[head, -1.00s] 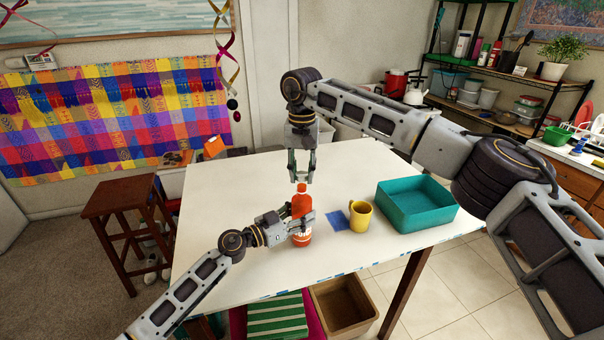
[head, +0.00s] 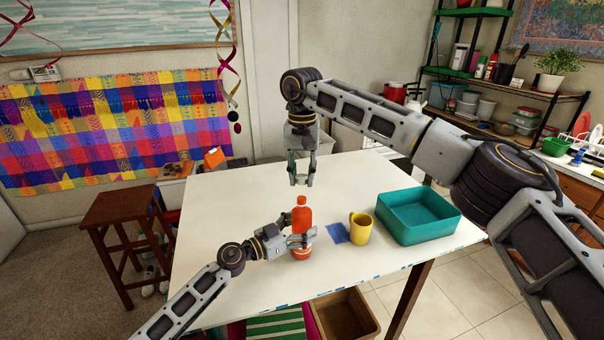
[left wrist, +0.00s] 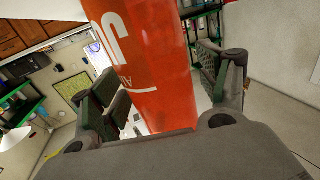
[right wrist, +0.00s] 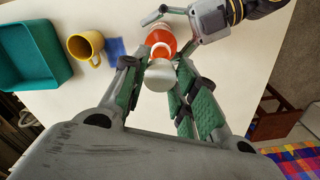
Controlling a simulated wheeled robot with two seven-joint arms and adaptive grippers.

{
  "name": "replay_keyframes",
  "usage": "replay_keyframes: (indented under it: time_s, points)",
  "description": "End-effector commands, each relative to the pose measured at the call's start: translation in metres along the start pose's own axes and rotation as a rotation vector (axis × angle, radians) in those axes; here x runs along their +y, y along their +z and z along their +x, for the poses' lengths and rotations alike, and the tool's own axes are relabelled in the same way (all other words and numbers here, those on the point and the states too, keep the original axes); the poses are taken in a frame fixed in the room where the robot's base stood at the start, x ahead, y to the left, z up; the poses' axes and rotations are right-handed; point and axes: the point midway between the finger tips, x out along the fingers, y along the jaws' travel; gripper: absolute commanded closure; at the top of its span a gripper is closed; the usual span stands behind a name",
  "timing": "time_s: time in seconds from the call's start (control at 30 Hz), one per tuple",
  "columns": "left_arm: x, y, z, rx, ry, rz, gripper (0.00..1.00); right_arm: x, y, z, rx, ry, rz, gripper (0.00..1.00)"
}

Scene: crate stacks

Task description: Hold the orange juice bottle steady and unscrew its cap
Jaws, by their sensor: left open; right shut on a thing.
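The orange-red juice bottle (head: 301,216) stands upright on the white table, its neck uncapped. In the right wrist view its pale neck ring (right wrist: 161,48) encloses orange. My left gripper (head: 301,240) is open around the bottle's lower body, one finger on each side. In the left wrist view the bottle (left wrist: 148,60) rises between the spread fingers. My right gripper (head: 302,182) points down just above the bottle, shut on the pale cap (right wrist: 160,76), which is apart from the neck. The cap's detail is too small to tell in the head view.
A blue cloth square (head: 338,233) and a yellow mug (head: 360,230) sit right of the bottle. A teal tray (head: 418,232) stands farther right. The table's left part is clear. A brown stool (head: 120,215) stands off its left side.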

Motion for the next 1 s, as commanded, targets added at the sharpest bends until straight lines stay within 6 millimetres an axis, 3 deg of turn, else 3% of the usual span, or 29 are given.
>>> replay_keyframes:
  time_s: [0.47, 1.0]
  points:
    - [-0.001, 0.0, -0.011, 0.0, -0.001, 0.001, 0.25, 0.0, 0.0, 0.0, 0.0, 0.0, 0.0, 1.0]
    - [0.0, 0.001, -0.066, -0.002, 0.0, -0.001, 0.25, 0.0, 0.0, 0.0, 0.0, 0.0, 0.0, 1.0]
